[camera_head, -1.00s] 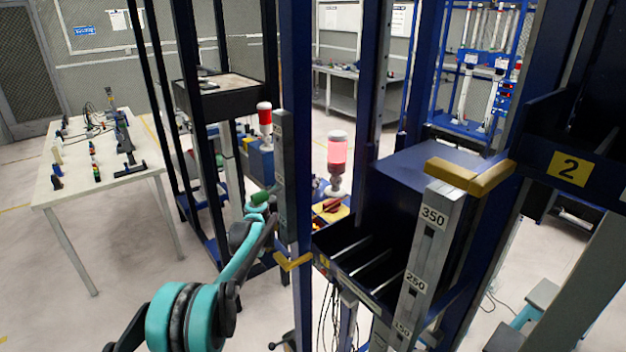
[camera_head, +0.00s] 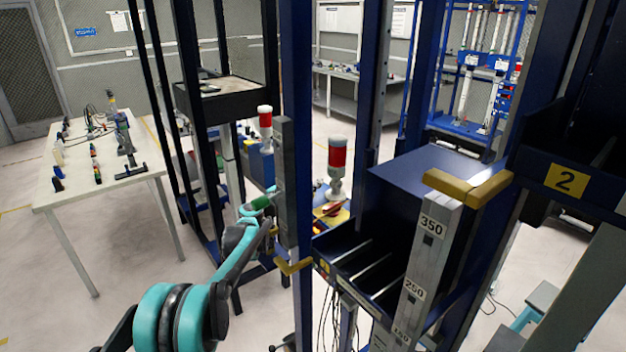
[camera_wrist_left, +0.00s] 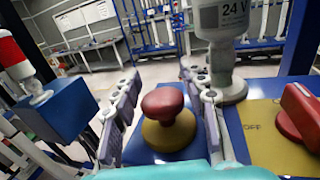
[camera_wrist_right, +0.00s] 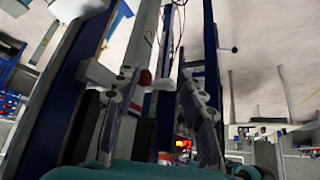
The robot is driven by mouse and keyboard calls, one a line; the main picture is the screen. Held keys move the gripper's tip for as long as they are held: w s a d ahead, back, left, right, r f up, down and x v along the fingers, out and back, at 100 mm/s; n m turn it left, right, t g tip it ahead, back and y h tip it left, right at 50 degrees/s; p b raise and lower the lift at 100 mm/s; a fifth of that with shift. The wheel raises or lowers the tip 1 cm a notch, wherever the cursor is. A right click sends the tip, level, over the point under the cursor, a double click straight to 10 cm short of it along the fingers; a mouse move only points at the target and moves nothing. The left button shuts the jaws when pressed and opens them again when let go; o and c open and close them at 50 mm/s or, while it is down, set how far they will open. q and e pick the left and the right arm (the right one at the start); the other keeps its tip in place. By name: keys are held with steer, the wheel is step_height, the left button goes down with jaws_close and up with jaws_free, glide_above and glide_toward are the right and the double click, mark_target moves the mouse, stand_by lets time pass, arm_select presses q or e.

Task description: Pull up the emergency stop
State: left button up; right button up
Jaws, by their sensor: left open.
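The emergency stop (camera_wrist_left: 168,112) is a red mushroom button on a round yellow base, on a blue surface in the left wrist view. My left gripper (camera_wrist_left: 160,78) is open, with one finger on each side of the button in the picture. I cannot tell whether either finger touches it. In the head view my left arm reaches in at lower centre, and the left gripper's fingers are largely hidden behind a grey post. The button cannot be made out there. My right gripper (camera_wrist_right: 158,78) shows only in its own wrist view, with its fingers apart and nothing evident held.
A red rotary switch (camera_wrist_left: 300,115) on a yellow plate and a signal lamp's grey base (camera_wrist_left: 222,65) stand right of the button. The lamp (camera_head: 337,155) also shows in the head view. Blue rack posts (camera_head: 297,150) and a grey post (camera_head: 286,190) crowd the left arm.

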arm_select(q)
steer(key=v, duration=1)
